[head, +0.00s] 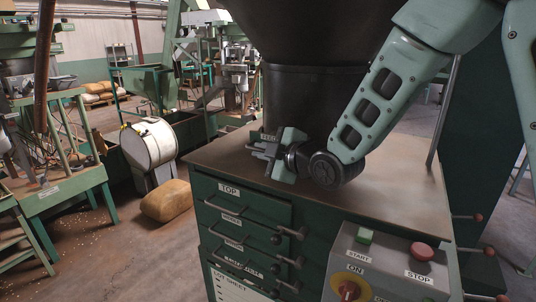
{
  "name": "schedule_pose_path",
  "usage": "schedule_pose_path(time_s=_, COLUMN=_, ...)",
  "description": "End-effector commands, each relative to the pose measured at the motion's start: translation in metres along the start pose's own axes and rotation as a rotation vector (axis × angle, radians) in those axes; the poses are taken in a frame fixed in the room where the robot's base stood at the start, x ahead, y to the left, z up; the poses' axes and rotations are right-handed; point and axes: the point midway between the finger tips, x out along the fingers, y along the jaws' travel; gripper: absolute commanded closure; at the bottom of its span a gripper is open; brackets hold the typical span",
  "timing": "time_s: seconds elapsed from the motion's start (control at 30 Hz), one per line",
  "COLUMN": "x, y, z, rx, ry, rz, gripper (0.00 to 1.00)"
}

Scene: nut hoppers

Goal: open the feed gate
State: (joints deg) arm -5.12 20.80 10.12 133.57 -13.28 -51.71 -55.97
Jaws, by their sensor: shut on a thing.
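The dark hopper (310,95) narrows to a cylindrical neck above the brown cabinet top. A small label reading FEED (268,137) sits at the neck's lower front. Grey metal parts of the feed gate (259,150) stick out to the left just below that label. My gripper (277,156) comes in from the right, low in front of the neck, and is shut on the feed gate. The exact contact between fingers and gate is small and partly hidden by my gripper. How far the gate is slid cannot be told.
The green cabinet (240,205) has several labelled drawers with bar handles. A control box (390,262) with START, STOP and ON controls stands at front right. The cabinet top's left corner is clear.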

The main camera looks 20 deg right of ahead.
Motion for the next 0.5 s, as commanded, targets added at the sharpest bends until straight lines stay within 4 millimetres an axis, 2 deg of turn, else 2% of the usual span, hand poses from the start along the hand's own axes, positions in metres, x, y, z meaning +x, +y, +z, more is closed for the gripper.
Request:
schedule_pose_path(time_s=0.2, x=0.0000, y=0.0003, z=0.0001, rx=0.000, ry=0.000, rz=-0.001, gripper=1.00)
schedule_pose_path(time_s=0.23, x=0.0000, y=0.0003, z=0.0002, rx=0.000, ry=0.000, rz=-0.001, gripper=0.85)
schedule_pose_path(time_s=0.3, x=0.0000, y=0.0004, z=0.0003, rx=0.000, ry=0.000, rz=-0.001, gripper=0.69)
schedule_pose_path(time_s=0.5, x=0.0000, y=0.0006, z=0.0007, rx=0.000, ry=-0.001, rz=0.000, gripper=0.69)
